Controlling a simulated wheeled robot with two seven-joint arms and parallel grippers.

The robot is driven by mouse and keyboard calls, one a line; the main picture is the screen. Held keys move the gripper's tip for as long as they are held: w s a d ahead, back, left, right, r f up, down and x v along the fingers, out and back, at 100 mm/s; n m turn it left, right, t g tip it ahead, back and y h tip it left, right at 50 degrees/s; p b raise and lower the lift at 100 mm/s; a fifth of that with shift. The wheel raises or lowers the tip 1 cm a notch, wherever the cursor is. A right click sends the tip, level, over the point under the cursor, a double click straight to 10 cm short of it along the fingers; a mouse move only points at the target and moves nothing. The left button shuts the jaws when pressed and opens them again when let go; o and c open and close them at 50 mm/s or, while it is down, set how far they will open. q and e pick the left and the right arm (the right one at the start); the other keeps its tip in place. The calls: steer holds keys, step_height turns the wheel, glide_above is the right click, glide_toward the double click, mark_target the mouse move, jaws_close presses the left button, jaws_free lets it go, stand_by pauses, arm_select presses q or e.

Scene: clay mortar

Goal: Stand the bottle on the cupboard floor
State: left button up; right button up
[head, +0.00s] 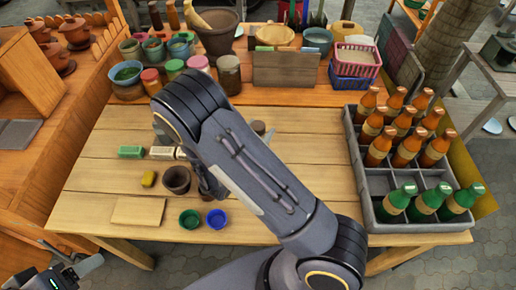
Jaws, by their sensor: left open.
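Several brown bottles (405,125) and green bottles (398,202) stand upright in a grey divided crate (367,200) on the right of the wooden table. Some crate cells near the front are empty. A wooden structure (30,70) stands at the left edge; I cannot tell whether it is the cupboard, and no cupboard floor is clear. My left gripper (72,264) is open at the lower left corner, partly cut off, below the table's front edge. My right arm crosses the table's middle. Its gripper (208,182) is mostly hidden behind the arm, near a brown cup.
The brown cup (176,180), a green bowl (189,219), a blue bowl (217,218) and a wooden board (138,211) are on the table (90,206). Paint pots (173,69), a large pot (216,36) and a pink basket (355,60) stand behind. Bare table lies left of the crate.

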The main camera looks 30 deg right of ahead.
jaws_close()
stand_by(0.4)
